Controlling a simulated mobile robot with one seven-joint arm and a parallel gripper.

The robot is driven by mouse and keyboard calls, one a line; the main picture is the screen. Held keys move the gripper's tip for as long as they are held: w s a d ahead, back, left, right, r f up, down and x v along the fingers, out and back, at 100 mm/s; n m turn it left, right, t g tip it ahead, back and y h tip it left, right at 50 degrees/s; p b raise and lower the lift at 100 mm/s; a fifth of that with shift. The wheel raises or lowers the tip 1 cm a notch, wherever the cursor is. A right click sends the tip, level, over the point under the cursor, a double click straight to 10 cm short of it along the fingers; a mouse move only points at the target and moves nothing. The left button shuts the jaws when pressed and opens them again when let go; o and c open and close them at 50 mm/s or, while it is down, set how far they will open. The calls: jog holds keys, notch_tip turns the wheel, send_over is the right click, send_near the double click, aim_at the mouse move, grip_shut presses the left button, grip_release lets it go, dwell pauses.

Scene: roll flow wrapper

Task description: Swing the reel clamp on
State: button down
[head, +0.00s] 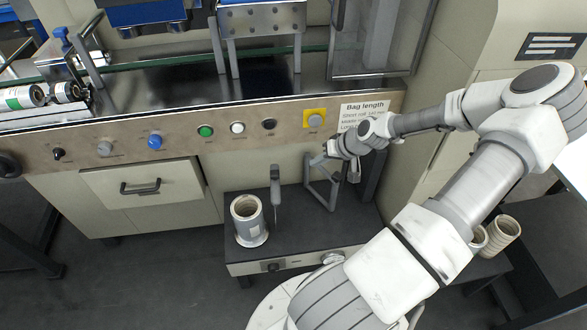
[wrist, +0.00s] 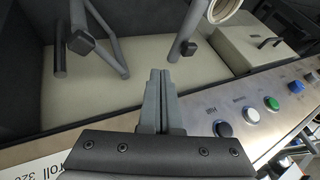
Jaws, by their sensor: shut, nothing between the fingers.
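A white reel (head: 249,221) stands upright on the low dark-topped unit below the machine panel; part of its ring shows in the wrist view (wrist: 232,10). Just right of it is a grey upright lever (head: 275,196), in the wrist view a grey arm with a dark end block (wrist: 190,30). It looks like the reel clamp, standing beside the reel. Further right is a grey angled frame (head: 322,187), seen at upper left in the wrist view (wrist: 110,42). My gripper (head: 318,159) is shut and empty (wrist: 160,74), close to the frame's top; I cannot tell whether they touch.
The control panel (head: 180,138) with buttons runs right above the unit. A drawer (head: 143,190) is at left. A bag length sign (head: 364,114) hangs beside my wrist. More reels (head: 501,236) stand at lower right, partly behind my arm.

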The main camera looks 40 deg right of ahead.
aim_at(275, 181)
jog(key=w+a+f+b, duration=0.5)
jog(key=w+f, duration=0.2)
jog(key=f, duration=0.1)
jog(key=shift+w+a+b, duration=0.25)
jog(key=shift+w+b, duration=0.05)
jog(key=shift+w+a+r+p, duration=0.1)
jog(key=shift+p, duration=0.2)
